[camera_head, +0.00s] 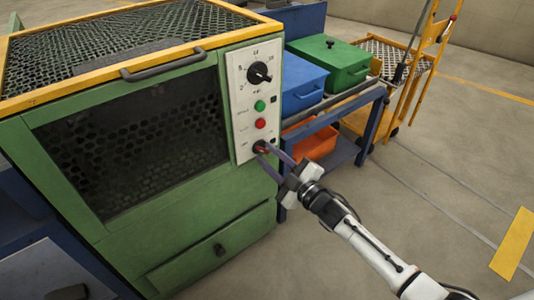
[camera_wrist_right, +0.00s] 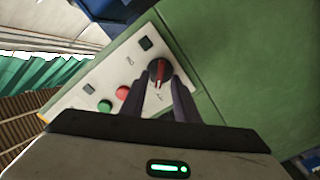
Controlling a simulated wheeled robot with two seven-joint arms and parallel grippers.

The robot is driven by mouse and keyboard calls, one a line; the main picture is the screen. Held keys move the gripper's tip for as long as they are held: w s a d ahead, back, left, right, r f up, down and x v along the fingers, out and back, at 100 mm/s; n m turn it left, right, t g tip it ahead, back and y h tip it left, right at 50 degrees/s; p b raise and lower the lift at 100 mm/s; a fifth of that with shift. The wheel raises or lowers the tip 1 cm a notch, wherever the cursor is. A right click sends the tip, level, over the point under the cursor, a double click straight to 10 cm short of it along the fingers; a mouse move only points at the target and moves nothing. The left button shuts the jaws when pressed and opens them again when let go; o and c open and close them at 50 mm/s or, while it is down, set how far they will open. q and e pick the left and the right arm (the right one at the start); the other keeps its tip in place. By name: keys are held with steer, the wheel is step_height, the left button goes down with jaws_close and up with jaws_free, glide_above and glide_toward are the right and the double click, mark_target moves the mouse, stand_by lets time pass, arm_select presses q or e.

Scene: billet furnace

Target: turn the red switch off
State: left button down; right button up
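The red switch (camera_head: 260,147) is a round dark knob with a red bar, low on the white control panel of the green furnace. In the right wrist view the knob (camera_wrist_right: 160,71) shows its red bar slightly tilted. My right gripper (camera_head: 264,152) is at the knob, its two dark fingers apart, with the tips beside the knob's lower part. The fingertips also show in the wrist view (camera_wrist_right: 167,82). Whether they touch the knob I cannot tell. My left gripper is not in view.
Above the switch are a red button (camera_head: 261,123), a green button (camera_head: 260,105) and a large black dial (camera_head: 259,73). A blue box (camera_head: 302,84) and a green box (camera_head: 330,62) stand on a blue bench right of the furnace.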

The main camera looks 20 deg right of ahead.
arm_select(q)
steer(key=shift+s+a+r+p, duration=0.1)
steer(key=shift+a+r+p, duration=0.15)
steer(key=shift+p, duration=0.65)
arm_select(e)
steer(key=v, duration=0.9)
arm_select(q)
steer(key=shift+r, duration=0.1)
